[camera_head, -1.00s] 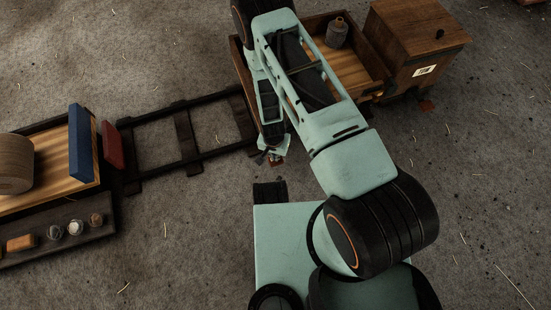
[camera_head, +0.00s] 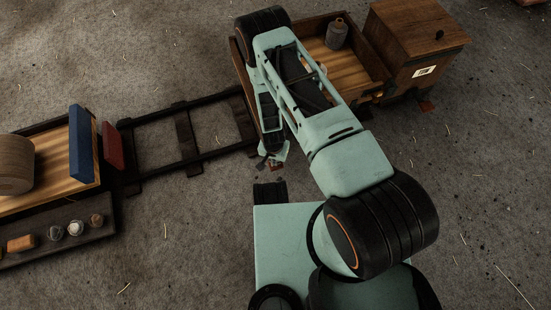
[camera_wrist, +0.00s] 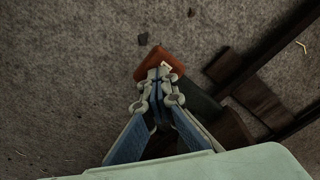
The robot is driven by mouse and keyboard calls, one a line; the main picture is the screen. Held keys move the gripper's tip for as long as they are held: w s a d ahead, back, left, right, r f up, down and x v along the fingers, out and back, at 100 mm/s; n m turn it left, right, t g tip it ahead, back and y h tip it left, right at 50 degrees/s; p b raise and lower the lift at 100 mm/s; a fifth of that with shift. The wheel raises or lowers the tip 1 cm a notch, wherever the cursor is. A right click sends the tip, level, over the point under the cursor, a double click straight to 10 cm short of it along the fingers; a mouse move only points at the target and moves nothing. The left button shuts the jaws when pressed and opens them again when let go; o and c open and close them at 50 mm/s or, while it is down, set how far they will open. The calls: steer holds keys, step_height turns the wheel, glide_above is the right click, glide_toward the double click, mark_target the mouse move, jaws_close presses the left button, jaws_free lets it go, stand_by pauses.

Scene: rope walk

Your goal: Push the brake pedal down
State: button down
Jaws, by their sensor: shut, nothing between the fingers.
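My arm hides most of that spot.
Dark rails (camera_head: 187,137) lead left to a cart with a blue block (camera_head: 82,142) and a spool (camera_head: 14,166).

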steer(key=s, duration=0.2)
steer(key=s+a+p, duration=0.1)
steer(key=shift+r, duration=0.35)
steer(key=shift+w, duration=0.1)
step_height(320, 180, up, 12)
steer(key=s, duration=0.1)
steer(key=shift+a, duration=0.2)
stand_by(0.9)
